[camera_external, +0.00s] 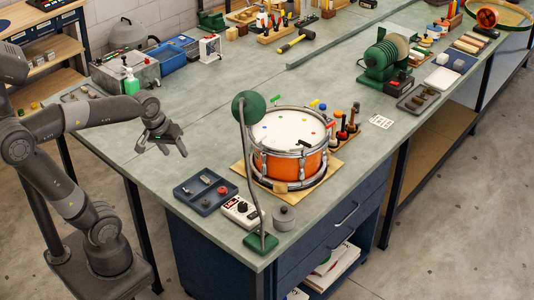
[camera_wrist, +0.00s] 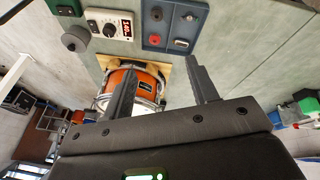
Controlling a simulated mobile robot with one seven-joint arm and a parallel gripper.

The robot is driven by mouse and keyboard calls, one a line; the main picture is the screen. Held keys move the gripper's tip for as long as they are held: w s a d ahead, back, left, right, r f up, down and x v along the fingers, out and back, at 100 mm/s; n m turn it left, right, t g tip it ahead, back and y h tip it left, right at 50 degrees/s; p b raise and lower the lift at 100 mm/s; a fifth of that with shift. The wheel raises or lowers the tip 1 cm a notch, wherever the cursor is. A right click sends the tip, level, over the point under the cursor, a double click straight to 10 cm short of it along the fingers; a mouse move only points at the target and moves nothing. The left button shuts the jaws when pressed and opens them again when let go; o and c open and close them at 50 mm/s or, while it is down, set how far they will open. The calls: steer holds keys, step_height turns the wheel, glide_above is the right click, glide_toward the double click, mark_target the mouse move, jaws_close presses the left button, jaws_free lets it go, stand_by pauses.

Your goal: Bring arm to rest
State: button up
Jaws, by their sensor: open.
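My gripper (camera_external: 160,147) is open and empty, held in the air above the left edge of the bench (camera_external: 190,165). In the wrist view its two fingers (camera_wrist: 160,88) stand wide apart with nothing between them. My arm reaches in from the left, bent, with the gripper at its end. An orange drum (camera_external: 290,147) with a white head sits on a wooden board to the right of my gripper, apart from it. The drum also shows in the wrist view (camera_wrist: 147,83), partly hidden behind a finger.
A dark tray with small parts (camera_external: 204,191), a white meter box (camera_external: 241,210), a grey round pot (camera_external: 284,217) and a tall green lamp (camera_external: 248,107) stand near the bench's front corner. The bench middle is mostly clear.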

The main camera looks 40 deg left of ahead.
steer(key=shift+s, duration=0.1)
steer(key=s+a+m+t, duration=0.1)
steer(key=s+a+m, duration=0.2)
steer(key=s+m, duration=0.1)
steer(key=shift+s+t+y, duration=0.3)
steer(key=shift+s, duration=0.6)
steer(key=shift+a+f, duration=0.1)
stand_by(1.9)
